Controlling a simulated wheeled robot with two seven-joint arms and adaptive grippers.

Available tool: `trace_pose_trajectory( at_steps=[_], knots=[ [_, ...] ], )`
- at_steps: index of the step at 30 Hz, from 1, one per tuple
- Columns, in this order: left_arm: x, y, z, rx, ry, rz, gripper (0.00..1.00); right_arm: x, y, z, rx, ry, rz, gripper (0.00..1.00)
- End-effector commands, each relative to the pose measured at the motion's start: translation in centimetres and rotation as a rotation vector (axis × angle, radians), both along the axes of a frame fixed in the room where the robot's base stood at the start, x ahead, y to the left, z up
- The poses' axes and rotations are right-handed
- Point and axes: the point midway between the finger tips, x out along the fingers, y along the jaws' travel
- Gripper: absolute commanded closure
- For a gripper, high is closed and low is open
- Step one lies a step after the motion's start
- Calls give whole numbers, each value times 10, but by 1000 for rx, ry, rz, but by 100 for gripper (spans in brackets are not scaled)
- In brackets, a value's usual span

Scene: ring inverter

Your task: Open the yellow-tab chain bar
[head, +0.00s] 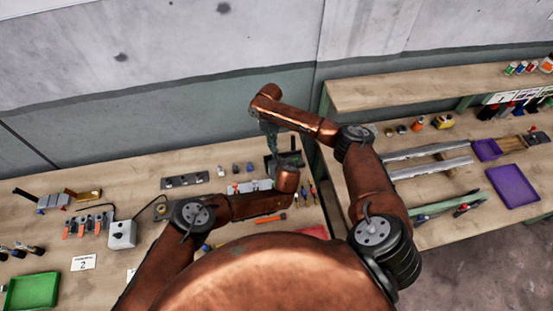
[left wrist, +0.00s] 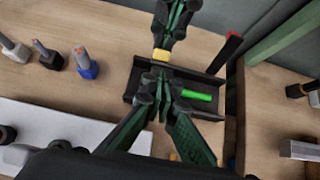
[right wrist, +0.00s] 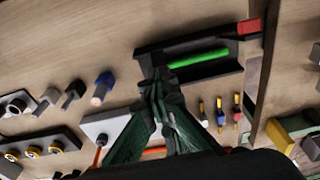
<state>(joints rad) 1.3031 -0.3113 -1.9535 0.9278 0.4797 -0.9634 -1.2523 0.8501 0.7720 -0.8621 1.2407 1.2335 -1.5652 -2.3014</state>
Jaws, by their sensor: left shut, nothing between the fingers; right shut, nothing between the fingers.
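A dark channel-shaped tray (left wrist: 128,86) holds a bright green bar (left wrist: 197,95) and has a red-tipped handle (left wrist: 225,52) at one end; these also show in the right wrist view. A small yellow piece (left wrist: 161,55), perhaps the tab, sits between the two grippers in the left wrist view. My left gripper (left wrist: 160,78) is shut and empty over the tray, just below the yellow piece. My right gripper (right wrist: 158,88) is shut and empty at the tray's near side. In the head view arm links partly hide the tray and grippers; whether they touch the yellow piece I cannot tell.
Several small pegs (right wrist: 104,86) stand beside the tray, near a pale plate (left wrist: 70,125). Several thin tools (right wrist: 220,115) lie on the other side. A second bench with a purple tray (head: 514,186) is at the right. A wall stands behind.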

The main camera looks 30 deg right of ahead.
Motion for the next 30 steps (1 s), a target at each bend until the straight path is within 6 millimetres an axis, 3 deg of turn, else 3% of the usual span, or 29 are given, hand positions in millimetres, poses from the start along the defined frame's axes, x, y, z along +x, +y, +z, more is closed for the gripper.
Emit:
trace_pose_trajectory(
  at_steps=[12,26,30],
  knots=[
    [12,-3,9,1,-4,1,100,-2,0,-1,1,6,1,100],
    [15,-2,11,0,-10,2,100,-5,1,-3,2,13,2,69],
    [16,-2,12,1,-12,4,100,-5,1,-3,2,14,1,68]
  ],
)
